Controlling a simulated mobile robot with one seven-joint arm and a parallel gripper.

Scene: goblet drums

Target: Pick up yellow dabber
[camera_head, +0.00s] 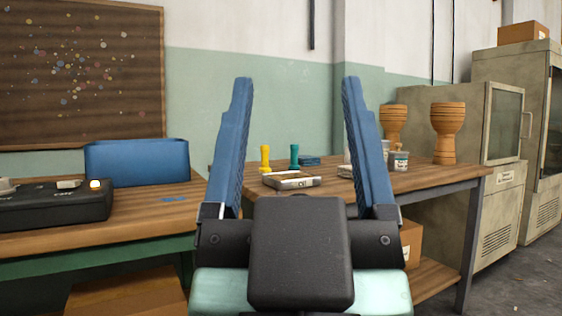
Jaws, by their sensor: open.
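The yellow dabber (265,158) stands upright on the wooden table (430,177) at the back, with a narrow neck and a wider base. My gripper (297,85) is open and empty, its two blue fingers raised and wide apart in the foreground. In the picture the dabber shows between the fingers, nearer the left one. The gripper is well in front of the table and apart from the dabber.
A teal dabber (294,157) stands right of the yellow one. A small tray (291,181) lies in front of them. Tubs (398,160) and goblet drums (446,132) stand to the right. A blue bin (137,162) and black box (55,207) sit on the left table.

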